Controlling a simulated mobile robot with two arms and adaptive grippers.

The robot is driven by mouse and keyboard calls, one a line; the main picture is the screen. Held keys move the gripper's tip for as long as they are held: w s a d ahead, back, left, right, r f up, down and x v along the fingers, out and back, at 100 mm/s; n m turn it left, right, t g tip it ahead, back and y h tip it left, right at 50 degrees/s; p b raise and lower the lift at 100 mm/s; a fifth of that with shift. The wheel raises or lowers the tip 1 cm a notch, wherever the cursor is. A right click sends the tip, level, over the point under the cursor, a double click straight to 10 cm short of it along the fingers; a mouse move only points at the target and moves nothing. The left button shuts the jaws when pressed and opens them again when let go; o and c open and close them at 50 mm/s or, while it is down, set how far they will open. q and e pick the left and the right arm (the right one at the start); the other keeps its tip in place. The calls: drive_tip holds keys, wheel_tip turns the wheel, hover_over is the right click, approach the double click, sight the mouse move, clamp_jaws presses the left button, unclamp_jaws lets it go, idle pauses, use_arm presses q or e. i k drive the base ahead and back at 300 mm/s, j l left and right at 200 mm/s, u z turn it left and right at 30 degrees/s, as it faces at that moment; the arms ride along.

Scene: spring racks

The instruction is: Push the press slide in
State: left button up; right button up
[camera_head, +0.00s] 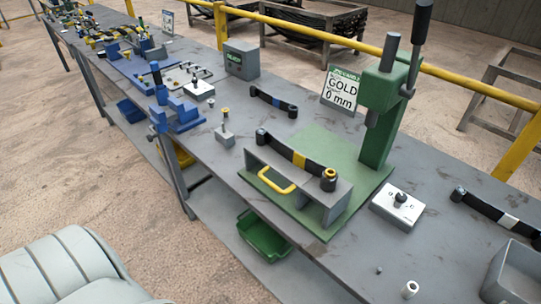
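The press slide is a grey bracket-like carriage (309,203) on the green base plate (352,168) of the green press (378,140). A yellow handle (277,182) is on its near side. A dark leaf spring (315,168) with a yellow band lies across the slide, with a brass-coloured bushing (329,174) at its right end. The slide sits at the near side of the plate, in front of the press column and ram (372,118). Bare plate shows behind it. Neither of my grippers is in view.
A white switch box (398,206) stands right of the press. A sign reading GOLD 0 mm (342,90) stands behind. Another dark spring (274,101) lies behind left, and a small grey block with a pin (225,136) stands left. A green bin (264,236) is below the bench.

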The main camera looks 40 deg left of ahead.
sight(307, 185)
drive_tip(key=u, duration=0.95)
